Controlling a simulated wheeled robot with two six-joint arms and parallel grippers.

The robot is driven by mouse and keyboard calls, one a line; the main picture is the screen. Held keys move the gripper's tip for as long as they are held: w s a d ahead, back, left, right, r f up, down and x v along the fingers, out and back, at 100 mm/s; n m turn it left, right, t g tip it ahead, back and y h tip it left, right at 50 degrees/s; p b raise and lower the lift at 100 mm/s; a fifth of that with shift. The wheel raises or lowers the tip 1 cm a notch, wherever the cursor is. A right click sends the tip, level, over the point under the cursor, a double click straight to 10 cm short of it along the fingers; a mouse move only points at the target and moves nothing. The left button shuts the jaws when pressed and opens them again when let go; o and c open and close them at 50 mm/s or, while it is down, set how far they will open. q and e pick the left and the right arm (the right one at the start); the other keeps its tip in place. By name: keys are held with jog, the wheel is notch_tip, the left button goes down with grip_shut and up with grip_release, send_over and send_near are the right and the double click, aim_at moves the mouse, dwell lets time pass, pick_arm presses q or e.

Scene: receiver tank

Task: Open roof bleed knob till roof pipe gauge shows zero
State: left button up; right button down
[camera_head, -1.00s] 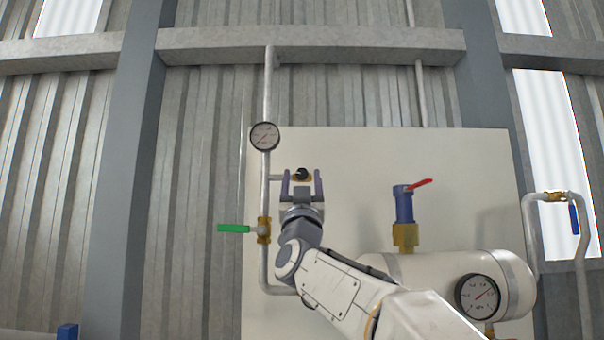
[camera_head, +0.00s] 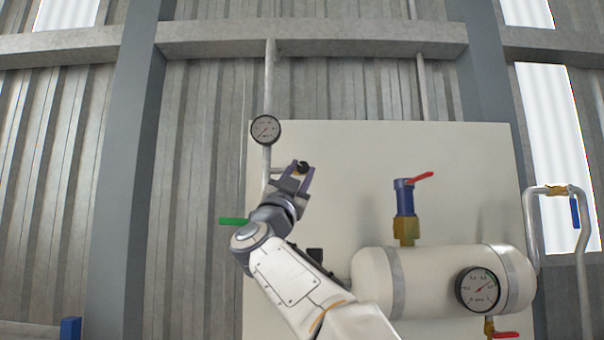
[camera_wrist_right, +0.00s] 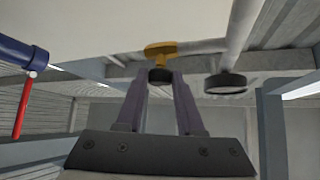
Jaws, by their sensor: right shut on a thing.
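The roof bleed knob is a small black knob (camera_head: 302,167) on a brass fitting, at the end of a short branch off the thin grey pipe (camera_head: 267,168). My right gripper (camera_head: 302,171) is shut on this knob, its two purple fingers on either side of it. The wrist view shows the knob (camera_wrist_right: 160,75) between the fingertips, under the brass fitting (camera_wrist_right: 161,50). My left gripper is not in view.
A green lever (camera_head: 233,221) is partly hidden behind my right arm. A blue valve with a red lever (camera_head: 419,178) stands above the white tank (camera_head: 440,277), which carries another gauge (camera_head: 478,288). A blue-handled pipe (camera_head: 575,212) is at right. The panel's middle is clear.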

jog(key=shift+r+m+g+h, duration=0.15)
jog(key=shift+m+g+h, duration=0.45)
jog(key=shift+m+h, duration=0.4)
jog(key=c, duration=0.5)
grip_release()
jog(key=shift+c, duration=0.2)
jog(key=shift+a+y, duration=0.1)
jog(key=shift+y, duration=0.2)
jog(key=shift+s+f+b, duration=0.2)
jog(key=shift+f+b, duration=0.1)
jog(key=b+v, duration=0.8)
jog(key=v, duration=0.2)
jog(key=shift+a+r, duration=0.1)
